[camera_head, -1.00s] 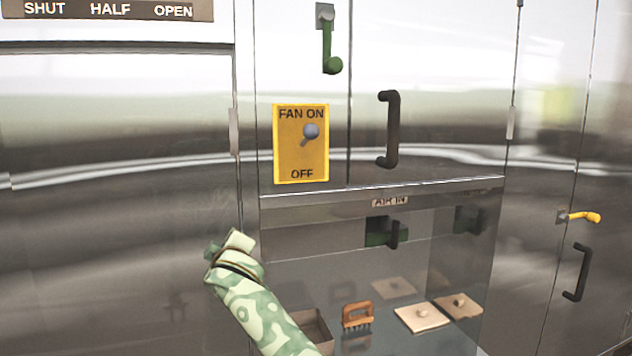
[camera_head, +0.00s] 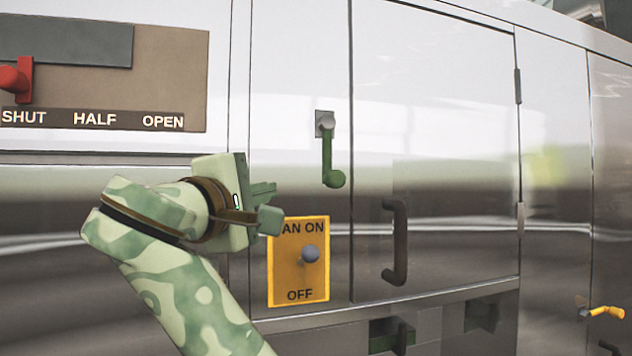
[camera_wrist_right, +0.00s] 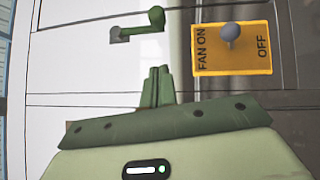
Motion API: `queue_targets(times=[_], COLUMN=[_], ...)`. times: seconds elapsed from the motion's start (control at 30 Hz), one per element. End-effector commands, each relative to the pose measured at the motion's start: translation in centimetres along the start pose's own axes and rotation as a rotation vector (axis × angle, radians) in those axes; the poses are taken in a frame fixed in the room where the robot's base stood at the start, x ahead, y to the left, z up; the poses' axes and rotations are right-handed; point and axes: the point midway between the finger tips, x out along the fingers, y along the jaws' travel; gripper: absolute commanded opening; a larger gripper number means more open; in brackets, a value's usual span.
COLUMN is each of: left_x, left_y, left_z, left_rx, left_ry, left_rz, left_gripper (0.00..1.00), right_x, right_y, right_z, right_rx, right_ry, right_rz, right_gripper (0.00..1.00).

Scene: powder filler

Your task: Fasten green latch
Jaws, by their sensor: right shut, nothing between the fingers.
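The green latch (camera_head: 331,160) hangs straight down from its grey pivot on the steel front, with its knob at the bottom. It also shows in the right wrist view (camera_wrist_right: 140,30), beyond the fingertips and turned sideways by the camera's tilt. My right gripper (camera_head: 268,204) is to the left of the latch and a little lower, apart from it. Its fingers are together and empty, as the right wrist view (camera_wrist_right: 157,84) shows. My left gripper is not in view.
The yellow fan switch plate (camera_head: 285,277) with its grey knob is just below and right of my right gripper. A dark door handle (camera_head: 401,240) stands to the right. A red slider handle (camera_head: 17,80) is at upper left, and a yellow latch (camera_head: 607,311) is at lower right.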

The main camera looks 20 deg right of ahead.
Motion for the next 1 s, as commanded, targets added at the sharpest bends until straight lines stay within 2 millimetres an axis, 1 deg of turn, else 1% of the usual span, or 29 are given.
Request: queue_targets(times=[0.13,0.27,0.37,0.4,0.73,0.77,0.83,1.0], left_x=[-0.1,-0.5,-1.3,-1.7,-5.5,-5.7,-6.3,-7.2], left_y=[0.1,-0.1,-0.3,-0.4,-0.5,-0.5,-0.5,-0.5], left_z=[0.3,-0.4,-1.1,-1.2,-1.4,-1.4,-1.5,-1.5], left_rx=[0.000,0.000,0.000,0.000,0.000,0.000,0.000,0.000], left_ry=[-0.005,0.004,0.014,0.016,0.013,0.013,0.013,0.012], left_rz=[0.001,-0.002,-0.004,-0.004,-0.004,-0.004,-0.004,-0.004], left_gripper=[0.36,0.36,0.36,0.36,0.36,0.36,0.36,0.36], right_x=[0.1,0.9,2.4,3.1,10.2,10.7,11.4,12.6], right_y=[0.0,0.1,0.3,0.3,0.5,0.4,0.3,0.1], right_z=[0.0,0.0,0.1,0.1,0.1,0.2,1.1,2.4], right_rx=[0.000,0.000,0.000,-0.001,-0.001,-0.001,0.001,0.001], right_ry=[0.000,0.000,-0.002,-0.003,-0.002,-0.002,-0.001,0.001], right_rz=[-0.001,-0.001,-0.001,0.000,-0.001,-0.001,-0.001,-0.001], right_gripper=[0.00,0.00,0.00,0.00,0.00,0.00,0.00,0.00])
